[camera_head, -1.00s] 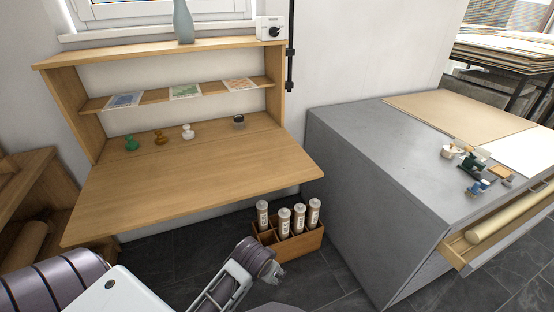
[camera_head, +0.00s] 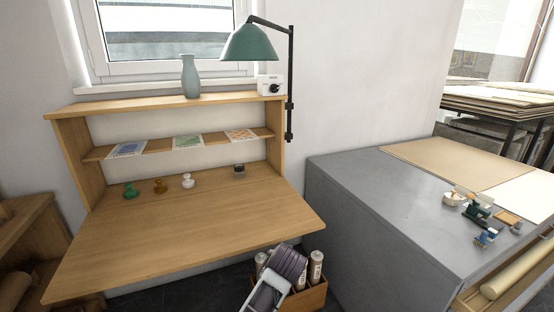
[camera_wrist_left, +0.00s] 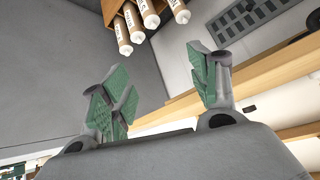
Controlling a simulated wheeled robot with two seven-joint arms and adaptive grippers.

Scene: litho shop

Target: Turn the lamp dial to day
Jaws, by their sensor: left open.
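The lamp dial (camera_head: 275,87) is a dark knob on the front of a small white box (camera_head: 264,84) at the right end of the desk's top shelf. Its marks are too small to read. The green lamp (camera_head: 249,44) hangs from a black bracket on the wall above it. My left gripper (camera_wrist_left: 163,78) shows in the left wrist view, open and empty, its green-padded fingers wide apart and well away from the dial. One of my arm's links shows at the bottom of the head view. My right gripper is not in view.
A grey-blue vase (camera_head: 190,77) stands left of the box. The wooden desk (camera_head: 190,225) holds several small knobbed items along its back. A crate (camera_head: 313,297) with labelled tubes stands on the floor. A grey cabinet (camera_head: 375,215) with an open drawer is at the right.

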